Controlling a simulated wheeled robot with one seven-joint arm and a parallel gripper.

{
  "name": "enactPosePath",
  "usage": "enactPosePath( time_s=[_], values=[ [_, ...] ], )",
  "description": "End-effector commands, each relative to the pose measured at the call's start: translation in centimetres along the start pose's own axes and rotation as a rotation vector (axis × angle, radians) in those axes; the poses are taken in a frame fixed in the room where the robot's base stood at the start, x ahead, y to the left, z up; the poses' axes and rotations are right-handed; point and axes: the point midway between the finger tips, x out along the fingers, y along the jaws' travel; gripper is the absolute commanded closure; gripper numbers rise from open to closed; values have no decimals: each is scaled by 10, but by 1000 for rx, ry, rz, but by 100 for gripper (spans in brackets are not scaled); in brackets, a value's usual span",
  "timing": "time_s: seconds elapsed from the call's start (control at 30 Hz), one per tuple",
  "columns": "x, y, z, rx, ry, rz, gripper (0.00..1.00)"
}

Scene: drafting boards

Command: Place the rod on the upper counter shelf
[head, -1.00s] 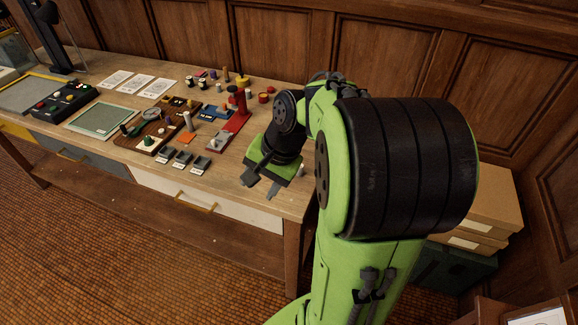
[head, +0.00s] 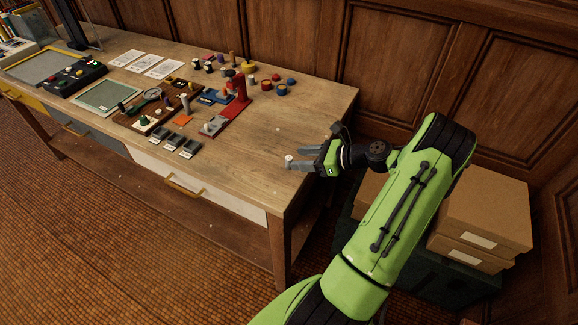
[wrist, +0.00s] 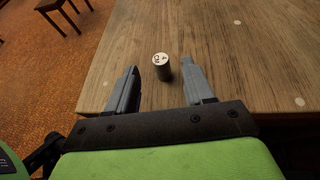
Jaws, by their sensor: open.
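A short dark cylinder with a white, marked top, which looks like the rod (wrist: 163,68), stands upright on the wooden counter top (wrist: 225,45). In the head view the rod (head: 289,160) shows small near the counter's front right corner, on the bare end of the counter top (head: 300,115). My gripper (head: 298,158) reaches in low from the right. In the wrist view my gripper (wrist: 160,76) is open, and the rod stands between the fingertips, apart from both. A lower wooden shelf (head: 135,180) runs beneath the counter.
A red stand (head: 238,100), several small pots and tools, a green mat (head: 106,97) and papers (head: 160,66) crowd the counter's middle and left. Its right end is mostly clear. Cardboard boxes (head: 485,215) are stacked right of the counter, beside the panelled wall.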

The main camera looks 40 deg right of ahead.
Motion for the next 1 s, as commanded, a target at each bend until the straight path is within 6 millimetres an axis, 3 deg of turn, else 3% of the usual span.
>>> enactPosePath(
  time_s=[0.4, 0.67, 1.0],
  values=[
    [64, -1, -1, -3, 1, 3, 48],
    [67, -2, 1, -1, 1, -1, 49],
    [67, -1, 1, -2, 1, 0, 100]
  ],
)
